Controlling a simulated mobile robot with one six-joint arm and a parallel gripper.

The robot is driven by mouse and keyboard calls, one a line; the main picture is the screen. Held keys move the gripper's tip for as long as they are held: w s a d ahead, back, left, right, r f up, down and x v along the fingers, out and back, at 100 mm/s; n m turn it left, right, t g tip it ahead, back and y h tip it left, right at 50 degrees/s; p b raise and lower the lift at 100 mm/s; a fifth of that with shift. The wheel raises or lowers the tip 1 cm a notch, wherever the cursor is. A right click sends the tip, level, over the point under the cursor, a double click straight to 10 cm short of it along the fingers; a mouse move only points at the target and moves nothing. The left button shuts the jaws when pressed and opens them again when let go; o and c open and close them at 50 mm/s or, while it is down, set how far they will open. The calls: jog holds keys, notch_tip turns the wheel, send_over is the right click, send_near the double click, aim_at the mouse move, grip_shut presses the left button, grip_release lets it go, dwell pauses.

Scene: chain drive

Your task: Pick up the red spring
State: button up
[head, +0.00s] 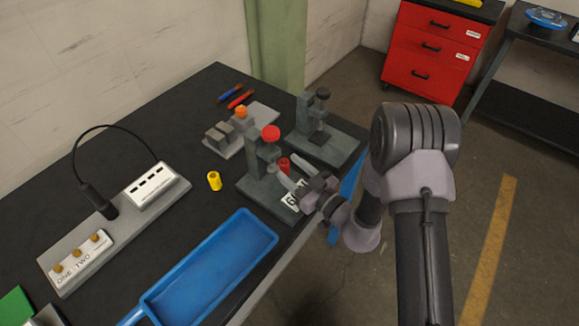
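The red spring looks to be the small red cylinder (284,164) standing at the grey press-like fixture with the red knob (271,132), near the table's right edge. My gripper (284,165) reaches in from the right, with its pale fingers spread apart. The red cylinder shows between and just beyond the fingertips. The fingers look open, with no clear contact on it. The cylinder's lower part is partly hidden by the gripper and fixture.
A second grey fixture with a dark knob (323,94) stands behind. A block fixture with an orange knob (241,111) is farther left. A yellow cylinder (214,181) stands on the black table. A blue tray (267,237) lies in front. A red drawer cabinet (425,72) is at the back.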

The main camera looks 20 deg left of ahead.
jog(key=p+v, duration=0.3)
jog(key=v, duration=1.4)
jog(key=shift+s+d, duration=0.2)
